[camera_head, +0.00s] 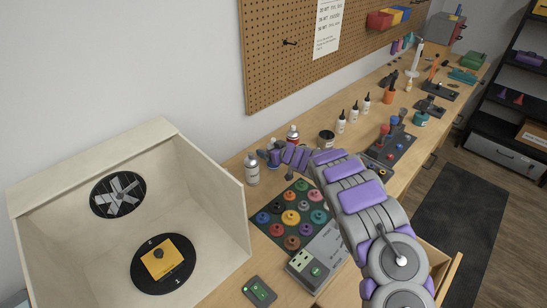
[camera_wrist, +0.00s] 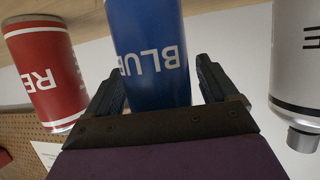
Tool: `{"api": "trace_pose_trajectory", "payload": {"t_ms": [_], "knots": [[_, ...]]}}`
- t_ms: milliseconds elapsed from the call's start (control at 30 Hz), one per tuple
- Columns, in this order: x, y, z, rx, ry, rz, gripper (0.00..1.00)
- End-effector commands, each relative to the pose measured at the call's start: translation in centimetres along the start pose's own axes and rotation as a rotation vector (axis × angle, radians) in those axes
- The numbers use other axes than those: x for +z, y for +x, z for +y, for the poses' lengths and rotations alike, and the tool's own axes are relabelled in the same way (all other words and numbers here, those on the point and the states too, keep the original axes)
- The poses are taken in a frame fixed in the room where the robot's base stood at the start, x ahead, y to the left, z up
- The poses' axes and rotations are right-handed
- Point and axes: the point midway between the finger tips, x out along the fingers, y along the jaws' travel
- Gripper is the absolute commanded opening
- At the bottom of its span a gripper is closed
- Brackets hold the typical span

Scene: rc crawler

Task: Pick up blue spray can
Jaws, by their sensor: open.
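The blue spray can (camera_wrist: 155,50), lettered "BLUE" upside down, fills the middle of the wrist view. My gripper (camera_wrist: 155,85) is open, with one dark finger on each side of the can. The can stands between the fingers, and I cannot tell whether they touch it. In the head view my gripper (camera_head: 272,156) is at the cans on the bench, and I cannot make out the blue can there.
A red can (camera_wrist: 46,75) is left of the blue one in the wrist view and a white can (camera_wrist: 297,60) is right. In the head view, the white can (camera_head: 252,172) stands near the open wooden booth (camera_head: 212,180), and the red can (camera_head: 293,137) stands behind my gripper.

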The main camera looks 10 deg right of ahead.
Motion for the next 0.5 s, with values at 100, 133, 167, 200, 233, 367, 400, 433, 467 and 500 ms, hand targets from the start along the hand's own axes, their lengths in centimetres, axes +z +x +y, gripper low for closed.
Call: {"api": "trace_pose_trajectory", "payload": {"t_ms": [100,133,167,200,233,367,400,433,467,500], "knots": [[0.03,-0.05,0.11,0.0,0.001,0.0,0.86],[0.04,-0.07,0.14,0.0,0.002,0.0,0.86],[0.06,-0.07,0.15,0.0,0.002,0.0,0.86],[0.06,-0.07,0.15,0.0,0.002,0.0,0.85],[0.06,-0.07,0.15,0.0,0.002,0.0,0.82],[0.08,-0.08,0.16,-0.001,0.002,0.0,0.69],[0.08,-0.08,0.16,-0.001,0.002,0.0,0.65],[0.08,-0.07,0.15,0.0,0.002,0.0,0.63],[0.07,-0.07,0.14,-0.001,0.002,0.0,0.6],[0.08,-0.07,0.14,-0.001,0.002,0.0,0.56]]}}
